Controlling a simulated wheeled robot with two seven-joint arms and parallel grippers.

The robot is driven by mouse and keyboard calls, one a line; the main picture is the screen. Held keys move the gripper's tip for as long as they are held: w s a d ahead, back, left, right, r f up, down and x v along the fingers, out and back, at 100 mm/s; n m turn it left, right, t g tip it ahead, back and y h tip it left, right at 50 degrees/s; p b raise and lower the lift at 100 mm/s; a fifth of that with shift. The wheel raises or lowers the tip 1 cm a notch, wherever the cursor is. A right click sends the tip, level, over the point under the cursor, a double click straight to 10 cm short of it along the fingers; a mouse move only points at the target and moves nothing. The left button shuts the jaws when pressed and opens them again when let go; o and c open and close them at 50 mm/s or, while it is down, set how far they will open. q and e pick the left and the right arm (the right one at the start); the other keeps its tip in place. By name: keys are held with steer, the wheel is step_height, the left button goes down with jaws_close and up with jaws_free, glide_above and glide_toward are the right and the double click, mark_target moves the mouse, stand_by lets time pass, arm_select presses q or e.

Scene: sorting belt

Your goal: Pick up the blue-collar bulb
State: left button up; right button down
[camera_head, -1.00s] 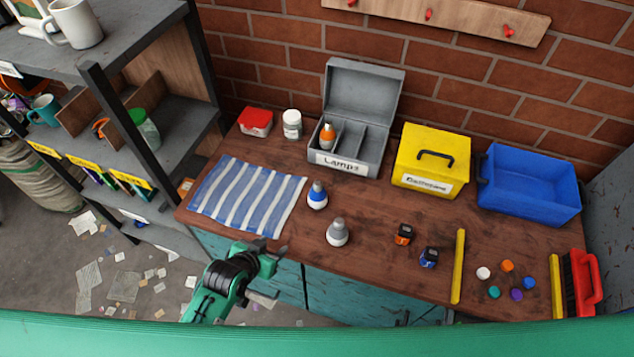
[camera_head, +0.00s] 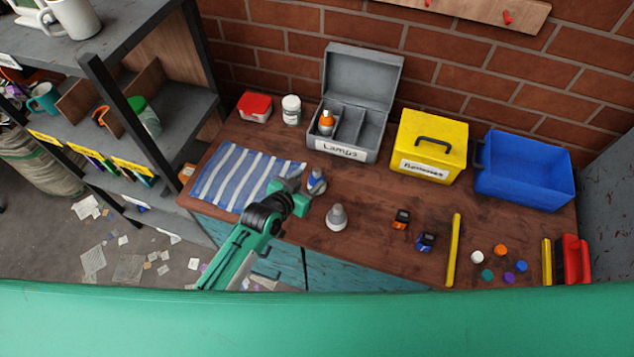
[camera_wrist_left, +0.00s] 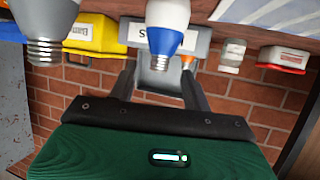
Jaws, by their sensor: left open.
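The blue-collar bulb (camera_head: 317,181) stands upright on the workbench, just right of the striped cloth. It has a white body, a blue collar and a grey metal screw cap. In the left wrist view, which looks upside down, the bulb (camera_wrist_left: 168,28) hangs into the picture in line with the gap between the fingers. My left gripper (camera_head: 300,189) is open at the bulb's left side, fingers pointing toward it; its fingertips (camera_wrist_left: 159,70) show empty space between them. Whether they touch the bulb I cannot tell. My right gripper is out of view.
A grey-collar bulb (camera_head: 337,218) stands close by, front right of the blue one. Behind is the open grey Lamps box (camera_head: 344,149) with an orange-collar bulb (camera_head: 327,122). A yellow box (camera_head: 430,140) and blue bin (camera_head: 525,170) stand right. The striped cloth (camera_head: 232,177) lies left.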

mark_target(314, 174)
arm_select(q)
steer(key=shift+p+x, duration=0.95)
steer(key=shift+x, duration=1.25)
steer(key=shift+w+d, duration=0.25)
steer(key=shift+w, duration=0.2)
jaws_close()
